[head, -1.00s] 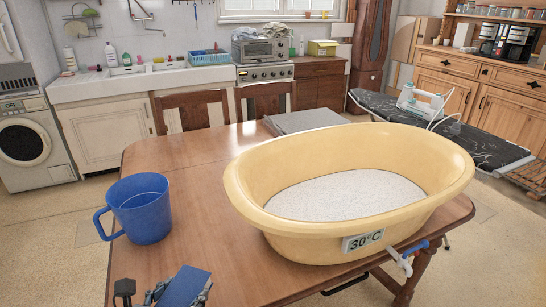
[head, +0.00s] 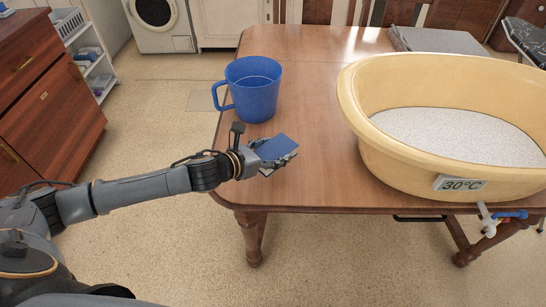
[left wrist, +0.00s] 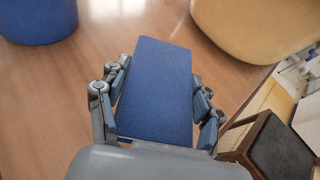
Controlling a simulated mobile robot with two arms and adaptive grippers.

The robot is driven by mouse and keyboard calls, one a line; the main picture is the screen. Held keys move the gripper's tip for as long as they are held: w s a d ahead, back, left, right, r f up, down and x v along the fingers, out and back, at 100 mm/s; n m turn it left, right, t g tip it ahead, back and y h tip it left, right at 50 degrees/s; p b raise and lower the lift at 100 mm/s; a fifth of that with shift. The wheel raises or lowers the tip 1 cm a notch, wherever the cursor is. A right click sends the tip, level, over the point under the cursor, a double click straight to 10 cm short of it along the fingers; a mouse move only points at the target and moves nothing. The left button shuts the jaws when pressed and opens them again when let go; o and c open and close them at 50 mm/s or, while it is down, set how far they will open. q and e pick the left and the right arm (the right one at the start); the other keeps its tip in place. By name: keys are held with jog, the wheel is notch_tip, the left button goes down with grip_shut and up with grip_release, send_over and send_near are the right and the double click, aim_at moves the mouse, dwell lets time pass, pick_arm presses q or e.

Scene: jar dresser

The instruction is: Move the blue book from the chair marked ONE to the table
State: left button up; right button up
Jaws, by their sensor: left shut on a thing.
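The blue book (head: 273,148) is in my left gripper (head: 284,158), over the near left part of the wooden table (head: 312,150). In the left wrist view the book (left wrist: 158,90) lies between the two fingers (left wrist: 158,112), which are shut on its sides, and it points away over the table top (left wrist: 85,95). I cannot tell whether the book touches the table. A dark-seated chair (left wrist: 275,150) shows at the lower right of the left wrist view; no mark is visible on it. My right gripper is not in view.
A blue mug (head: 252,90) stands on the table just behind the gripper. A large yellow tub (head: 400,140) labelled 30°C fills the table's right side. A grey flat item (head: 437,40) lies at the back. Bare table lies between mug and tub.

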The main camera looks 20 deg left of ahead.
aim_at(273, 150)
pick_arm(q)
jog(key=shift+w+a+f, duration=0.2)
jog(key=shift+w+f, duration=0.3)
jog(key=shift+f, duration=0.1)
jog(key=shift+w+a+f, duration=0.2)
jog(key=shift+w+f, duration=0.3)
jog(key=shift+f, duration=0.05)
jog(key=shift+w+f, duration=0.15)
jog(key=shift+f, duration=1.6)
jog(key=shift+f, duration=0.15)
jog(key=o, duration=1.5)
jog(key=shift+a, duration=0.1)
jog(key=shift+c, duration=0.2)
